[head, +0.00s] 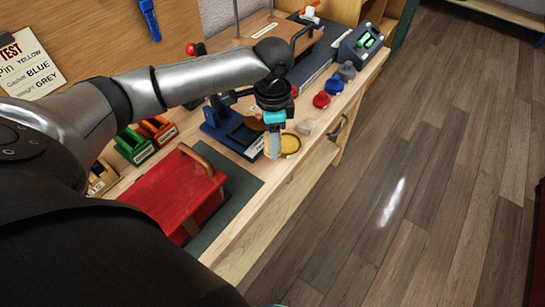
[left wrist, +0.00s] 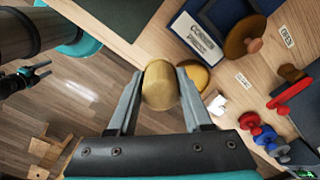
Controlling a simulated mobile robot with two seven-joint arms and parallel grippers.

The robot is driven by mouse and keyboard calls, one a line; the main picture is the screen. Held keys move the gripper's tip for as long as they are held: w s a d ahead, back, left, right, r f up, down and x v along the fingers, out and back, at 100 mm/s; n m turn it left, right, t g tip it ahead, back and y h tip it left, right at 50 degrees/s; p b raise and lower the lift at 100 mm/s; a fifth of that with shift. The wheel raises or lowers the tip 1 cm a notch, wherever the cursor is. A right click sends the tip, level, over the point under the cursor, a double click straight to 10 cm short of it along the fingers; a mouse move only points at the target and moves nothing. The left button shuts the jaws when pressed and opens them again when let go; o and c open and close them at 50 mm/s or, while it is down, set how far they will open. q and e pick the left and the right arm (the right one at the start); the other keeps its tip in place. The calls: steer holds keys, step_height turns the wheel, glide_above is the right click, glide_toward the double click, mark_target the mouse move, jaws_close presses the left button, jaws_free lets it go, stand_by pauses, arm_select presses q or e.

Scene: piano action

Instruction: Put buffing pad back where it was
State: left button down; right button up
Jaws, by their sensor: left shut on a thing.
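My left gripper (head: 274,140) is shut on a tan-yellow rounded pad, which looks like the buffing pad (left wrist: 161,86). In the left wrist view the pad sits between the two fingertips (left wrist: 160,92). In the head view the fingers mostly hide it. A round yellow dish (head: 291,144) lies on the bench right beside the gripper; part of it shows behind the pad in the left wrist view (left wrist: 197,75). I cannot tell the gap between pad and dish. My right gripper (left wrist: 38,73) seems to show small at the left of the left wrist view; its jaws are unclear.
A blue press (head: 222,128) stands left of the gripper. A red box (head: 177,190) sits on a green mat nearer me. Red (head: 321,100), blue (head: 334,86) and grey (head: 347,71) knobbed pieces line the bench edge. The floor on the right is open.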

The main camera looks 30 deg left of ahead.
arm_select(q)
step_height(320, 180, down, 6)
steer(key=shift+f+b, duration=0.1)
steer(key=shift+b, duration=0.65)
steer(key=shift+c, duration=1.6)
jaws_free()
step_height(320, 180, up, 12)
steer(key=p, duration=0.3)
